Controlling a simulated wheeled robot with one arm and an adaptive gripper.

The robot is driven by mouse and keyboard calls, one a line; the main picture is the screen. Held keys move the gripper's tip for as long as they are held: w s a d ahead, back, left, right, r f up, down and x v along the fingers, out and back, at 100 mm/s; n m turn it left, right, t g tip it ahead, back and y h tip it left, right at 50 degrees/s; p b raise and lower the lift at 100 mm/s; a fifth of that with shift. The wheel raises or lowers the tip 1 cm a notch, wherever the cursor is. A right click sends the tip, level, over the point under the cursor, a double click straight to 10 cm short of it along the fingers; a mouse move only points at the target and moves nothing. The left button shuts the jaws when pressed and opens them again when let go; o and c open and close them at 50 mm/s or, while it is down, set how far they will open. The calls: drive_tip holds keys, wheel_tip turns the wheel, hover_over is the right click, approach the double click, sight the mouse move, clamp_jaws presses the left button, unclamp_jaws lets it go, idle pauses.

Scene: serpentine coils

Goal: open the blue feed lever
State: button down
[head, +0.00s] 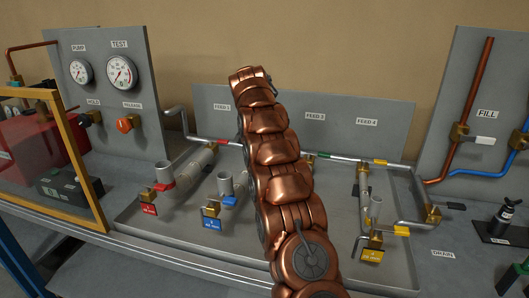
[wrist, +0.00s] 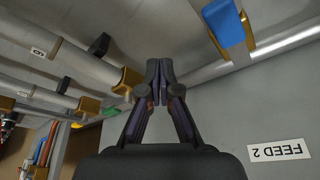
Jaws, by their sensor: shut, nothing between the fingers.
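A blue lever (wrist: 224,24) with a brass fitting behind it shows at the top right of the wrist view, on a grey pipe in front of the panel labelled FEED 2. It lies across the pipe's line in that view. My gripper (wrist: 160,66) is shut and empty, with its tips to the left of the blue lever and apart from it in the picture. In the head view my copper arm covers the FEED 2 stretch and hides my gripper. Another blue part (head: 230,201) sits on a lower valve with a blue tag, left of my arm.
A red part (head: 222,142), a green band (head: 323,155) and a yellow part (head: 380,162) sit along the rear pipe. Brass fittings (wrist: 127,80) and grey pipes crowd the wrist view's left. A gauge panel (head: 101,50) stands left, a FILL panel (head: 460,75) right.

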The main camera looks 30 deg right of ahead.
wheel_tip(320, 180, up, 9)
drive_tip(key=w+a+p, duration=0.2)
drive_tip(key=p, duration=0.7)
drive_tip(key=shift+w+a, duration=0.3)
drive_tip(key=shift+w, duration=0.05)
drive_tip(key=shift+r, duration=0.1)
drive_tip(key=s+a+r+n+y, duration=0.1)
drive_tip(key=s+a+r+n, duration=0.1)
drive_tip(key=s+a+n, duration=0.5)
drive_tip(key=s+a+r+n+y, duration=0.1)
drive_tip(key=s+a+r+n, duration=0.15)
drive_tip(key=s+a, duration=0.75)
drive_tip(key=s+a+f+n, duration=0.2)
drive_tip(key=s+a+f, duration=0.1)
drive_tip(key=s, duration=0.8)
drive_tip(key=s+a+f+n+g+y, duration=0.1)
drive_tip(key=s+a+f+n, duration=0.2)
drive_tip(key=s, duration=0.8)
drive_tip(key=s+a+f+n+g, duration=0.1)
drive_tip(key=s+a+f, duration=0.3)
drive_tip(key=s, duration=0.8)
drive_tip(key=shift+f+n+y, duration=0.3)
drive_tip(key=shift+n+y, duration=0.1)
drive_tip(key=shift+n, duration=0.45)
